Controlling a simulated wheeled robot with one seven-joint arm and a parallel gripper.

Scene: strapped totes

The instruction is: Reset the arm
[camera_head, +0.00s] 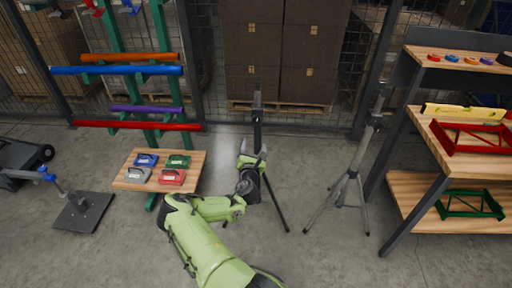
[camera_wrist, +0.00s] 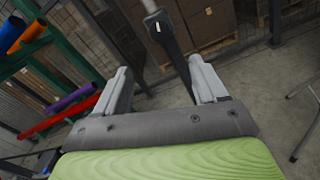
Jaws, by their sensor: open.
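My gripper (camera_wrist: 163,92) is open and empty in the wrist view, its two grey fingers spread wide apart. In the head view my green arm reaches forward from the bottom middle, and my gripper (camera_head: 257,153) is at its far end, partly hidden by the wrist. A dark upright post (camera_head: 258,118) stands beyond the gripper. It also shows in the wrist view (camera_wrist: 168,42), beyond the gap between the fingers. I cannot tell how far it is from the fingertips.
A wooden shelf (camera_head: 130,183) with several small cases is left, below a rack of coloured tubes (camera_head: 117,71). A grey tripod (camera_head: 350,180) stands right of my arm, then a workbench (camera_head: 432,185). Stacked boxes (camera_head: 280,50) stand behind mesh. Floor between tripod and bench is clear.

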